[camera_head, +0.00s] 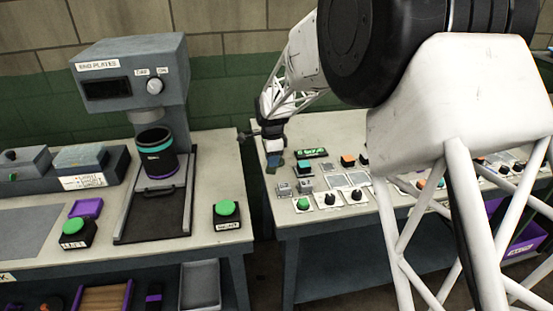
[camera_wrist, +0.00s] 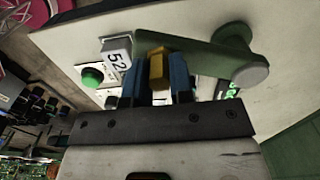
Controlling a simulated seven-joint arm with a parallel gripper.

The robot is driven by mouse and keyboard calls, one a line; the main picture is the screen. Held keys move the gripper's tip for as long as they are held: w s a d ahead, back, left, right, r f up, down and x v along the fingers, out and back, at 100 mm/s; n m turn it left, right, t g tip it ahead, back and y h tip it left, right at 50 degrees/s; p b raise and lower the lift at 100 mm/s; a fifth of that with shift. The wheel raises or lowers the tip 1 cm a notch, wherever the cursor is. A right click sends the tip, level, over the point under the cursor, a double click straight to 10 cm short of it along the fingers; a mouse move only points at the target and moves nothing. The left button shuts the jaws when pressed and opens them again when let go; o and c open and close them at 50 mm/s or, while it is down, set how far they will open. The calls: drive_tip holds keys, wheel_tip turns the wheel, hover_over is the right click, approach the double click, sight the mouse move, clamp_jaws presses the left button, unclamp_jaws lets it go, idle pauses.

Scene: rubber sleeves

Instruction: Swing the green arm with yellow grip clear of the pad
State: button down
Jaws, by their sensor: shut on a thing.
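The green arm (camera_wrist: 195,48) shows in the wrist view, running from a round pivot (camera_wrist: 250,72) at the right to its yellow grip (camera_wrist: 157,70). My gripper (camera_wrist: 166,78) is shut on the yellow grip, with a blue finger on either side of it. Which surface is the pad I cannot tell. In the head view my gripper (camera_head: 272,161) is small, at the back left of the right-hand table, and the green arm is hard to make out there.
A green button (camera_wrist: 92,75) sits left of the grip. The right table (camera_head: 340,222) carries several buttons, knobs and a lit green display (camera_head: 311,153). The left table holds a grey press-like machine (camera_head: 130,60), a dark cup (camera_head: 155,153) and a green button box (camera_head: 227,212). A gap separates the tables.

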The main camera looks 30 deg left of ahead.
drive_tip(key=shift+a+r, duration=0.1)
idle(0.3)
drive_tip(key=c, duration=1)
unclamp_jaws()
drive_tip(key=shift+r, duration=3.85)
